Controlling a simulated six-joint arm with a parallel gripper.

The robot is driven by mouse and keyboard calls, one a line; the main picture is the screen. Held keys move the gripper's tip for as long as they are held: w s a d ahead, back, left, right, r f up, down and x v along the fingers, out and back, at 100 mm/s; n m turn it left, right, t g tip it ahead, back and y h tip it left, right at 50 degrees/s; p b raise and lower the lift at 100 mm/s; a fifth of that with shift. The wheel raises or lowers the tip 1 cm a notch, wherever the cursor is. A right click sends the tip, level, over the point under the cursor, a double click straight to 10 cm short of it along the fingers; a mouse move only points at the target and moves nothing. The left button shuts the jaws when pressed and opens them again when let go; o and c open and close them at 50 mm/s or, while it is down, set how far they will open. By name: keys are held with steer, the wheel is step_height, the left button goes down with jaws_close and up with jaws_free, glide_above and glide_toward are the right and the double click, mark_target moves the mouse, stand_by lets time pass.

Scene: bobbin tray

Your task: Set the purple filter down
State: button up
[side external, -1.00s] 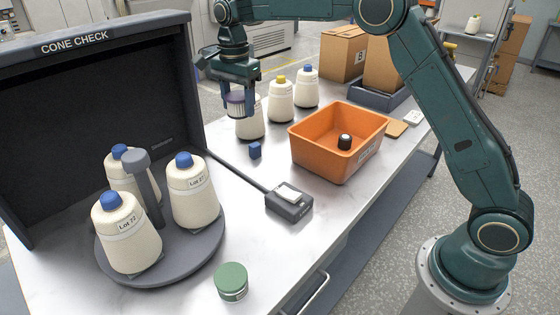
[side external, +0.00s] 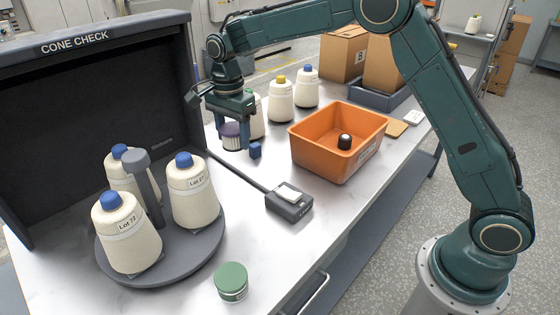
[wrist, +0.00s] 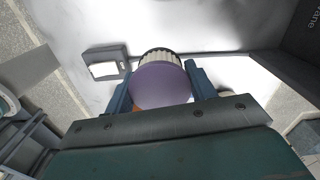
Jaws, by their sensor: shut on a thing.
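The purple filter (side external: 231,136) has a purple top and a white pleated side. It is upright between the fingers of my gripper (side external: 234,139), which is shut on it. In the wrist view the filter's purple end (wrist: 160,84) faces the camera, with a blue-grey finger of my gripper (wrist: 160,92) on each side.
Several cones, one yellow-capped (side external: 281,105), stand behind my gripper. An orange bin (side external: 315,157) holding a dark-capped item is to the right. A grey device (side external: 289,207) and green-lidded jar (side external: 231,281) are nearer. Cones stand on a grey turntable (side external: 185,262). The front table middle is clear.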

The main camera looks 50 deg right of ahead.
mark_target(234, 144)
step_height(234, 144, down, 14)
steer(key=shift+f, duration=0.25)
stand_by(0.6)
steer(key=shift+f, duration=0.15)
steer(key=o, duration=1)
step_height(234, 144, up, 12)
steer(key=shift+f, duration=0.1)
steer(key=shift+r, duration=0.25)
stand_by(0.5)
